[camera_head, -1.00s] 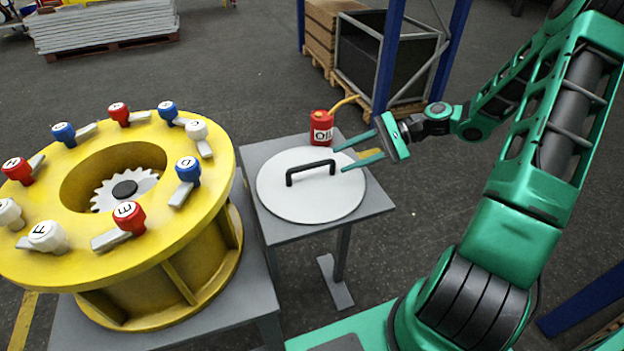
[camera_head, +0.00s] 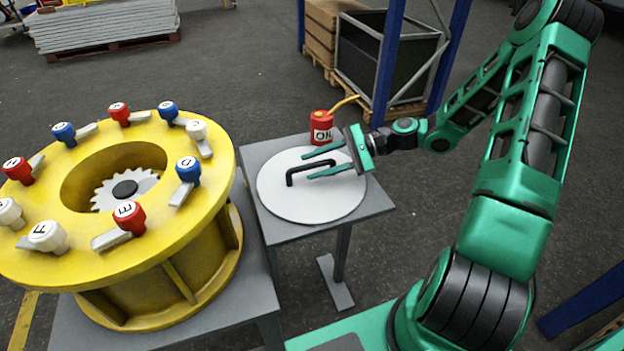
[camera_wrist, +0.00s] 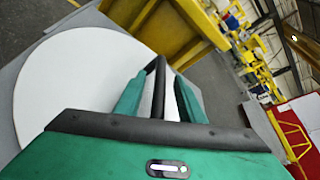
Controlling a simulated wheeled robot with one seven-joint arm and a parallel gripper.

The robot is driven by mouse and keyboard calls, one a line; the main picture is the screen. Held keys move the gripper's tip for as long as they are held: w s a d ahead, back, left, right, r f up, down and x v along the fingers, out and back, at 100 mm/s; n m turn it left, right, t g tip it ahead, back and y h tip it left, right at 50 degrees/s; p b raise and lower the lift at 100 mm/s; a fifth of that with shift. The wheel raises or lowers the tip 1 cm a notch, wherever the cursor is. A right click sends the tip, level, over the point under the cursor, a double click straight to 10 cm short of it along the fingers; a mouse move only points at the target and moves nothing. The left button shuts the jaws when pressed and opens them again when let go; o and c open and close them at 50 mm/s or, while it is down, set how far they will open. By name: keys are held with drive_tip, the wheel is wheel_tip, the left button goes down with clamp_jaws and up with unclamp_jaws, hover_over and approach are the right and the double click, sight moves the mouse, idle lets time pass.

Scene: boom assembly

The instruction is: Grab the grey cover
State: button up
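The grey cover (camera_head: 300,204) is a round, flat disc with a black bar handle (camera_head: 300,172), lying on a small grey table. My gripper (camera_head: 307,164) is open, with its two green fingers reaching over the cover from the right. In the head view the fingers lie on either side of the handle's right part. In the wrist view the cover (camera_wrist: 75,75) fills the left, and the handle (camera_wrist: 157,85) stands between the parted fingers (camera_wrist: 157,97). I see a gap between each finger and the handle.
A red oil can (camera_head: 321,128) with a yellow spout stands at the table's back edge, close behind my gripper. A yellow ring-shaped housing (camera_head: 215,215) with several lettered, coloured knobs stands to the left. The small table (camera_head: 368,203) has narrow free margins.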

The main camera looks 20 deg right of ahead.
drive_tip(key=shift+x, duration=0.8)
drive_tip(key=shift+c, duration=0.6)
clamp_jaws()
drive_tip(key=shift+r, duration=0.15)
